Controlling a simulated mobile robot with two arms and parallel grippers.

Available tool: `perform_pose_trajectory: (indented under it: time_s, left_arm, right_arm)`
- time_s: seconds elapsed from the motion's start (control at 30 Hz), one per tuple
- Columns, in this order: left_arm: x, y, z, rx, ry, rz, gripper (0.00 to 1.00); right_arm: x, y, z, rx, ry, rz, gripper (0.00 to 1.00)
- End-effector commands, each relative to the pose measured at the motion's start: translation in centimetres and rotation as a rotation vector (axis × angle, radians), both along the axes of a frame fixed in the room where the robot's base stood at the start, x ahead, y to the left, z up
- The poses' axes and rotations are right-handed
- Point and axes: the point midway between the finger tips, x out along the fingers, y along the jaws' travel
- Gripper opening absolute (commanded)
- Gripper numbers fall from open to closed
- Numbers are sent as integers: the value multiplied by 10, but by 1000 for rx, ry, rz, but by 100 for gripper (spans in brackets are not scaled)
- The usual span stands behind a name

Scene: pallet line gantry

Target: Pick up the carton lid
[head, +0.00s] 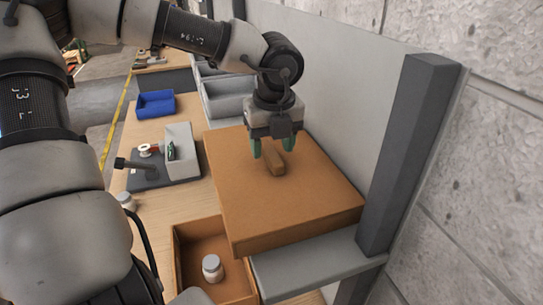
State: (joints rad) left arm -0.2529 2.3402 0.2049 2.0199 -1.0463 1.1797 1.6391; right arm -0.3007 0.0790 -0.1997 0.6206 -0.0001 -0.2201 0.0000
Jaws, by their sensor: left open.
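The carton lid (285,205) is a large flat brown piece with a small raised block handle (275,163) on its top. It lies on a grey shelf (315,265) on the right side of the bench. My left gripper (270,148) points down over the lid, with its green fingertips close to the handle at its back left. The gripper is open. Whether the fingertips touch the lid or straddle the handle, I cannot tell. My right gripper is not in view.
An open brown carton (200,241) with a white-capped jar (212,268) inside stands left of the lid. A grey post (408,150) rises close at the lid's right. Grey bins (228,97), a blue tray (156,103) and a light-grey box (183,153) stand further back.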

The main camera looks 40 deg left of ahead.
Motion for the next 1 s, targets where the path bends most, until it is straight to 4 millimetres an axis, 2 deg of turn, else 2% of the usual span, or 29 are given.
perform_pose_trajectory:
  time_s: [0.13, 0.37, 0.7, 1.0]
  left_arm:
    - [0, 1, -12, -1, 3, -1, 55]
    - [0, 1, -13, 0, 0, -1, 54]
    - [0, 1, -13, 0, 0, -1, 2]
    - [1, 1, -12, 0, -1, 0, 0]
  right_arm:
    - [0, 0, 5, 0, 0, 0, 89]
    - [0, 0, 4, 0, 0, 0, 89]
    - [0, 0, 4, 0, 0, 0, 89]
    - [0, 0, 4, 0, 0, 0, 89]
